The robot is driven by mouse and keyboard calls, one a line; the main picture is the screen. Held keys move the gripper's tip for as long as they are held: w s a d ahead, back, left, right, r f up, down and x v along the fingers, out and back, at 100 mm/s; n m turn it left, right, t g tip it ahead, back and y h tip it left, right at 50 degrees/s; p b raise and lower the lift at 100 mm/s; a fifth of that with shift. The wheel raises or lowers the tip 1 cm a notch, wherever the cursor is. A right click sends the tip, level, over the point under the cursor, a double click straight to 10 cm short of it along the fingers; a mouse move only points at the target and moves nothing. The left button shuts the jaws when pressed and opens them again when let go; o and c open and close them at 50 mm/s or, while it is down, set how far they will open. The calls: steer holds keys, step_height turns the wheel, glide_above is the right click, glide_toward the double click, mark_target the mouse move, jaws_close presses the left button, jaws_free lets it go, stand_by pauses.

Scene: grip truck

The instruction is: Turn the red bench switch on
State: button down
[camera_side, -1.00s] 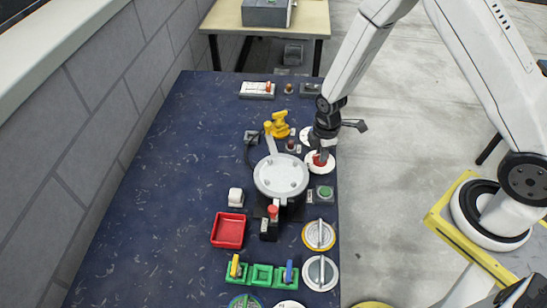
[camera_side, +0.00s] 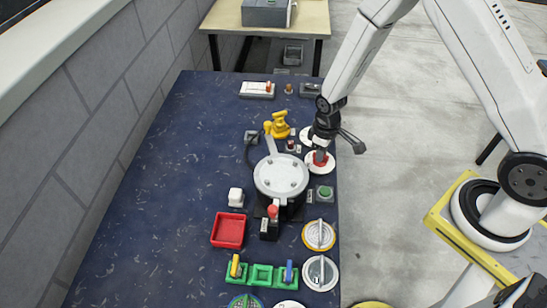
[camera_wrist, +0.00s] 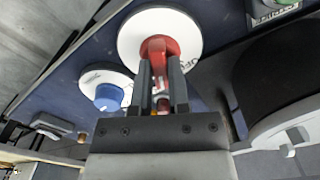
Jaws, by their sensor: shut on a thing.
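The red bench switch is a red knob (camera_wrist: 158,46) on a round white plate (camera_wrist: 130,38) with dark lettering, partly readable as "OFF", at its lower right edge. In the side view the white plate (camera_side: 328,166) sits at the right edge of the blue bench, with the red knob (camera_side: 321,158) mostly under my gripper. My gripper (camera_wrist: 162,68) is shut on the red knob, one finger on each side. In the side view my gripper (camera_side: 320,148) points down at it. The knob's exact angle is hard to tell.
A blue knob (camera_wrist: 108,96) on a white plate stands beside the red switch. A silver-lidded pot (camera_side: 280,175) is close on the left, with a green button (camera_side: 325,192) nearer the camera. A yellow object (camera_side: 280,126) stands behind. The bench's left side is clear.

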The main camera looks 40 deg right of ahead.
steer(key=shift+m, duration=0.5)
steer(key=shift+w, duration=0.1)
steer(key=c, duration=0.6)
jaws_free()
steer(key=shift+r, duration=0.2)
steer(key=shift+r, duration=3.75)
steer(key=shift+r, duration=0.1)
